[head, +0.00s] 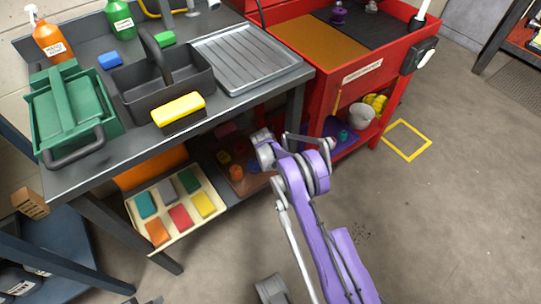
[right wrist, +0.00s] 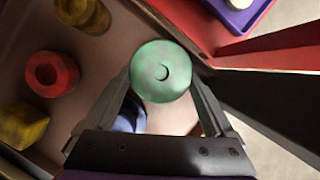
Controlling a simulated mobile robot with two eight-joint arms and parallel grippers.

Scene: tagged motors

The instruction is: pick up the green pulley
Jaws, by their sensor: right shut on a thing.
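The green pulley (right wrist: 161,70) is a round, mint-green piece with a small dark hole in its middle. In the right wrist view it sits between the fingertips of my right gripper (right wrist: 165,88), which is shut on it. A blue piece (right wrist: 130,115) shows partly below it, between the fingers. In the head view my purple right arm reaches to the lower shelf under the bench; I cannot make out the pulley there. My left gripper is not in view.
A red cart (head: 320,85) stands right of the dark bench (head: 130,150). The floor at right is mostly clear.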

